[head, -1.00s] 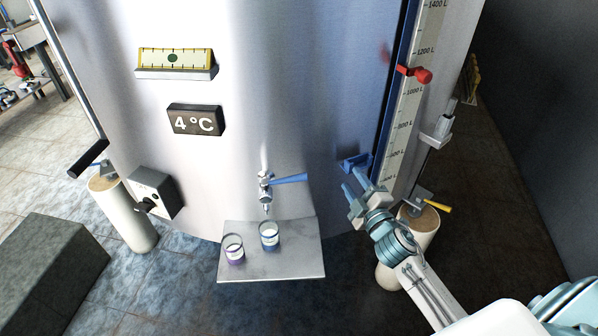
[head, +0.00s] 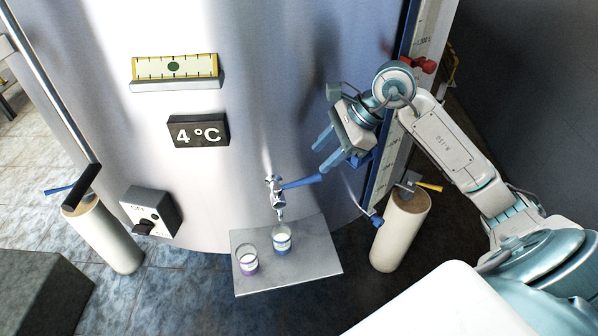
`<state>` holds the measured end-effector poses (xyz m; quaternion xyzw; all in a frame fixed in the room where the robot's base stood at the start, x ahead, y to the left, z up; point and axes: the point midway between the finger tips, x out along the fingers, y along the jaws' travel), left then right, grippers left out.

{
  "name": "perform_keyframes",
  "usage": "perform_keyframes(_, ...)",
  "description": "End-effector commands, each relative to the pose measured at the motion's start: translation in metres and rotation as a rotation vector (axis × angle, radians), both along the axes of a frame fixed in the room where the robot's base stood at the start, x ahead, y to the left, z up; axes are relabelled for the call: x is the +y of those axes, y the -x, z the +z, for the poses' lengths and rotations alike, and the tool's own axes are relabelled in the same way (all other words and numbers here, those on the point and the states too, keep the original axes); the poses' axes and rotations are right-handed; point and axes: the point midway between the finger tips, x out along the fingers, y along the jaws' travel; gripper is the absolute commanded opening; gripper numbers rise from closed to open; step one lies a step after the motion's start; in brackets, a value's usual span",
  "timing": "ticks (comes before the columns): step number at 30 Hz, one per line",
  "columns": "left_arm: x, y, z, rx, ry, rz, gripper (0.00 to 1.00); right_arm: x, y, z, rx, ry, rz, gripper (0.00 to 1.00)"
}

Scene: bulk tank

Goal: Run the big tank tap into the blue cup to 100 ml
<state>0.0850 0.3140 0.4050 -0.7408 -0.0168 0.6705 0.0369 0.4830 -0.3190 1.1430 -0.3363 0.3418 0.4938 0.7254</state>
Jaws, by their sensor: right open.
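The tap (head: 277,195) sticks out of the front of the big steel tank (head: 260,85). Its blue lever (head: 303,182) points right and slightly up. The blue cup (head: 282,243) stands upright on the grey shelf (head: 300,275), under or very near the spout. White shows in it, but I cannot read a level or make out a stream. My right gripper (head: 320,158) is open and empty, fingers pointing down-left. It is just above the lever's outer end and looks apart from it. My left gripper is not in view.
A purple-marked cup (head: 247,264) stands on the shelf left of the blue cup. A grey switch box (head: 150,212), a 4 °C display (head: 198,131) and a level gauge (head: 174,68) are on the tank. A scale with a red pointer (head: 424,65) is behind my right arm.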

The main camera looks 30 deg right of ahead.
Motion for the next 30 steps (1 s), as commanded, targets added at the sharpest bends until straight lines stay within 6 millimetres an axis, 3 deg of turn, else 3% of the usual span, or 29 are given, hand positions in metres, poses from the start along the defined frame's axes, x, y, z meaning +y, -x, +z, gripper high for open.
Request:
perform_keyframes(3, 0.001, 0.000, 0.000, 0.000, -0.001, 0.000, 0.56, -0.025, 0.003, 0.005, 0.005, 0.142, -0.002, 0.41)
perform_keyframes(7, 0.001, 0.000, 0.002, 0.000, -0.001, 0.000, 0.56, -0.034, 0.004, 0.004, 0.012, 0.192, -0.004, 0.41)
perform_keyframes(11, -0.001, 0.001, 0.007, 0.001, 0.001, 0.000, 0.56, -0.030, 0.002, -0.004, 0.015, 0.189, -0.004, 0.41)
perform_keyframes(30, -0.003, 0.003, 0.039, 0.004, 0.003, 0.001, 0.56, -0.001, -0.022, -0.084, 0.015, 0.186, -0.005, 0.41)
